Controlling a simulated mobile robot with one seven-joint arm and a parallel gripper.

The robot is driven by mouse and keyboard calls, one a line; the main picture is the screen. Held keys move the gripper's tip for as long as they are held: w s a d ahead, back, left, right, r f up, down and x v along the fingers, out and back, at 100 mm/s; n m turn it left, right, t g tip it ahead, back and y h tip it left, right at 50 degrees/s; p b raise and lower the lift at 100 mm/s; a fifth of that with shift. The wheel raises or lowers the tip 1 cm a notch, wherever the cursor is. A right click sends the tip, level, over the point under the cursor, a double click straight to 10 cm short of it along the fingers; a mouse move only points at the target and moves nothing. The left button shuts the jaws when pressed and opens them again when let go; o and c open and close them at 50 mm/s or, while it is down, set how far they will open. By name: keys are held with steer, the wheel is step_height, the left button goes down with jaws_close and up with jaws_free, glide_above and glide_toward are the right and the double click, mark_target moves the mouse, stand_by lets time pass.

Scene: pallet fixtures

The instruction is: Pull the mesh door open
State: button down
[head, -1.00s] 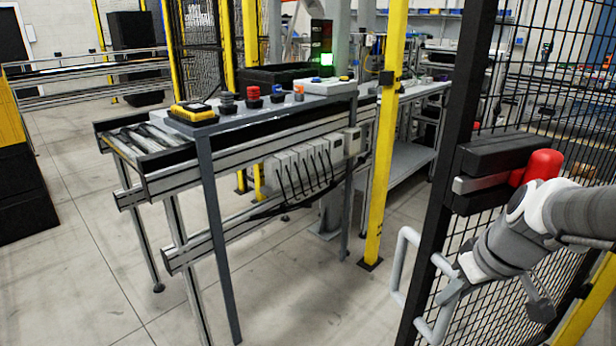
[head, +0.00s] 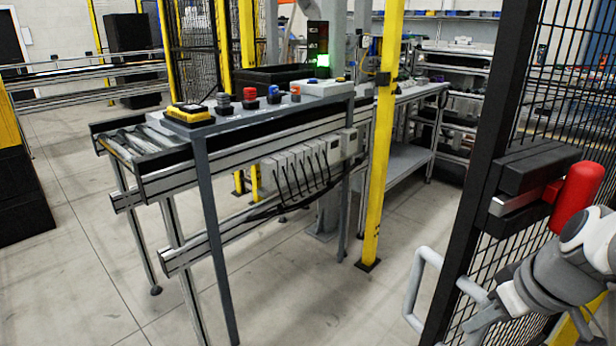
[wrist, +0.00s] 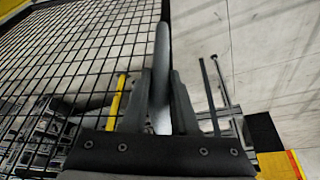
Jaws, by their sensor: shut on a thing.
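The mesh door, a black frame (head: 488,150) with black wire mesh, stands at the right of the head view, with a gap between it and the yellow post. A grey loop handle (head: 413,288) sticks out from its edge. In the wrist view my gripper's fingers (wrist: 161,105) are closed on both sides of the handle bar (wrist: 161,55). A black latch block with a red knob (head: 577,197) sits on the door above my arm.
A yellow post (head: 381,150) stands left of the door. A conveyor bench (head: 250,120) with buttons stands beyond it. The floor (head: 300,305) between bench and door is clear. More mesh (wrist: 65,50) fills the left of the wrist view.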

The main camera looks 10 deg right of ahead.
steer(key=shift+d+r, duration=0.15)
steer(key=shift+d, duration=0.1)
steer(key=c, duration=0.8)
jaws_free()
steer(key=shift+o, duration=0.6)
steer(key=shift+a, duration=0.1)
steer(key=p+v, duration=0.6)
steer(key=v, duration=1.1)
steer(key=shift+s+r, duration=0.1)
